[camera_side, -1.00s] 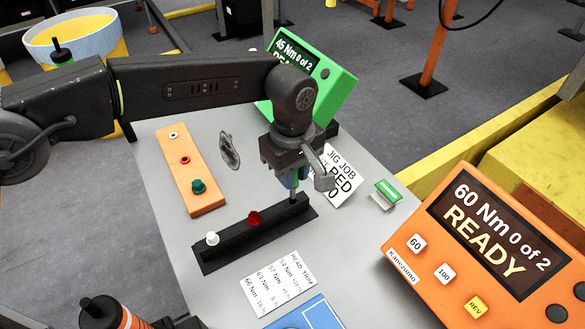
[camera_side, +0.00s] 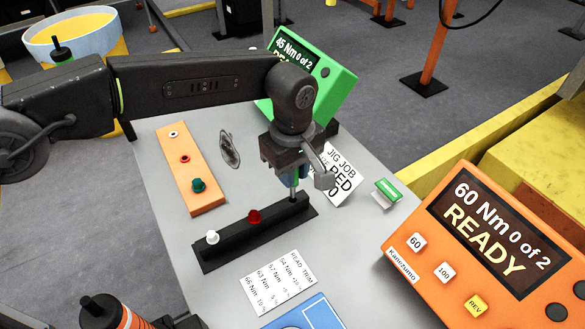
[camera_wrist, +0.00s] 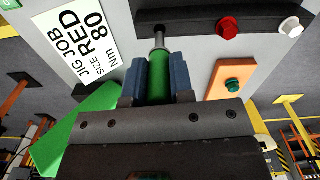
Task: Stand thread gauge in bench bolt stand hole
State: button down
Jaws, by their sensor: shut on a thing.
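My gripper (camera_side: 291,174) is shut on the thread gauge (camera_wrist: 158,75), which has a green handle and a grey metal shaft. The gauge hangs upright above the right end of the black bolt stand (camera_side: 232,232). Its metal tip is at or just over the stand's right end; I cannot tell whether it is inside a hole. The stand also shows in the wrist view (camera_wrist: 190,14), with the gauge shaft pointing at it. A red bolt (camera_side: 254,217) sits mid-stand and a white bolt (camera_side: 212,237) sits at its left end.
An orange block (camera_side: 178,158) with several coloured pieces lies at the left. A green torque box (camera_side: 330,85) stands behind my gripper, an orange one (camera_side: 480,270) at the right.

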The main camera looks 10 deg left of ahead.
aim_at(292, 196)
jog(key=shift+f, duration=2.55)
jog(key=c, duration=0.9)
grip_release()
notch_tip(292, 196, up, 14)
jog(key=shift+f, duration=0.1)
jog(key=s+a+r+m+t, duration=0.1)
jog(key=s+a+r+m, duration=0.1)
jog(key=a+r, duration=0.35)
jog(key=s+a+r+m+t+h, duration=0.1)
jog(key=s+a+r, duration=0.15)
jog(key=a, duration=0.65)
jog(key=s+a+r+m+t, duration=0.1)
jog(key=a+r+m, duration=0.1)
jog(key=a+r, duration=0.4)
jog(key=s+a+f+m+t, duration=0.1)
jog(key=s+a+f, duration=0.2)
jog(key=s+a, duration=0.2)
jog(key=s+a+f+m, duration=0.2)
jog(key=s+a, duration=0.2)
jog(key=s, duration=0.2)
jog(key=s+a+f+m+t+y, duration=0.1)
jog(key=s+a+f+m, duration=0.1)
jog(key=s+a, duration=0.3)
jog(key=shift+s+a+f+t, duration=0.3)
jog(key=shift+s+f, duration=0.5)
jog(key=shift+s, duration=0.05)
